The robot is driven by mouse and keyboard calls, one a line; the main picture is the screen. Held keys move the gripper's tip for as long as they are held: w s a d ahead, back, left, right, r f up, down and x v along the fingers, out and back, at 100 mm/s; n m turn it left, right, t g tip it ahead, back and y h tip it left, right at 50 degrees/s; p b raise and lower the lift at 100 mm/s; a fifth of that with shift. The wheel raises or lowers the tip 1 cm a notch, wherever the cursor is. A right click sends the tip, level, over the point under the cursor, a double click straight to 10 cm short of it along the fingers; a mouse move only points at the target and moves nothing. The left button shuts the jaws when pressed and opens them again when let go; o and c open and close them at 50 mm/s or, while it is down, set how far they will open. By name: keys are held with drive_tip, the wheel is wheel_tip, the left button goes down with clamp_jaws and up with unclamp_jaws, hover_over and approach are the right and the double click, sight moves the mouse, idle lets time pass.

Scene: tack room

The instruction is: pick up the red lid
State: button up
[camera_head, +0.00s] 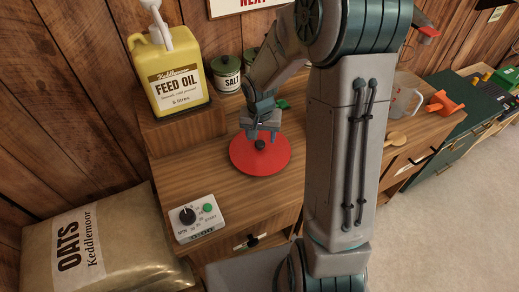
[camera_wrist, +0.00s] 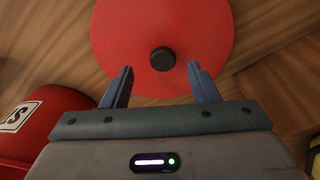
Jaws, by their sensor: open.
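The red lid (camera_head: 250,158) is a round disc with a small dark knob (camera_head: 260,145) in its middle, lying on the wooden counter. In the wrist view the red lid (camera_wrist: 205,28) fills the upper middle, and its black knob (camera_wrist: 162,59) shows just past the fingertips. My gripper (camera_head: 262,134) is above the lid, close to the knob, pointing down. In the wrist view my gripper (camera_wrist: 160,72) is open, one finger left and one right of the knob's line, with nothing between them. I cannot tell whether the fingers touch the lid.
A yellow feed oil jug (camera_head: 178,75) stands on a wooden box at the back left. Green canisters (camera_head: 227,72) stand behind the lid. A control box with a dial (camera_head: 200,218) is at the front left. A clear jug (camera_head: 405,102) and an orange object (camera_head: 444,104) stand to the right.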

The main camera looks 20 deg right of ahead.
sight(260, 143)
drive_tip(key=shift+w+a+f, duration=0.1)
drive_tip(key=shift+w+f, duration=0.1)
drive_tip(key=shift+f, duration=0.75)
drive_tip(key=shift+w+f, duration=0.15)
drive_tip(key=shift+f, duration=0.75)
clamp_jaws()
drive_tip(key=shift+r, duration=0.15)
